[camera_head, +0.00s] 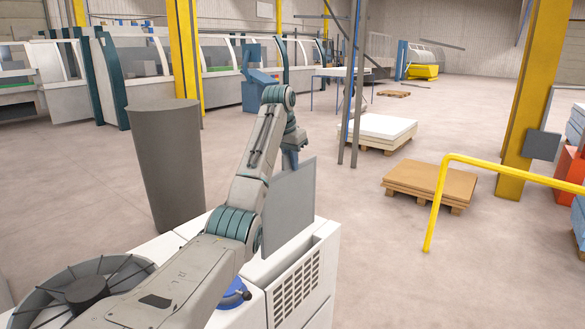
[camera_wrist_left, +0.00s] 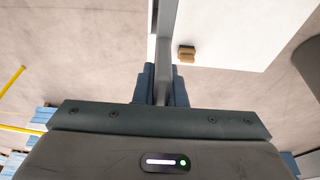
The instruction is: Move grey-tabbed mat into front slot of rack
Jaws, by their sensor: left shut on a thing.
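My left gripper (camera_head: 291,150) is shut on the upper edge of a thin grey sheet, which I take to be the mat (camera_head: 290,208). The mat hangs upright below the gripper, above or beside the white vented housing at the bottom of the head view; I cannot tell whether it touches it. In the left wrist view the mat (camera_wrist_left: 166,40) shows edge-on between the fingers of the left gripper (camera_wrist_left: 161,88). The tab is not distinguishable. I cannot make out a rack with slots in either view. My right gripper is not in view.
A tall dark grey cylinder (camera_head: 170,165) stands left of my arm. A low pallet with brown sheets (camera_head: 432,182) and another with white sheets (camera_head: 378,131) stand on the floor at right. A yellow rail (camera_head: 510,168) is nearer. Open floor lies between.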

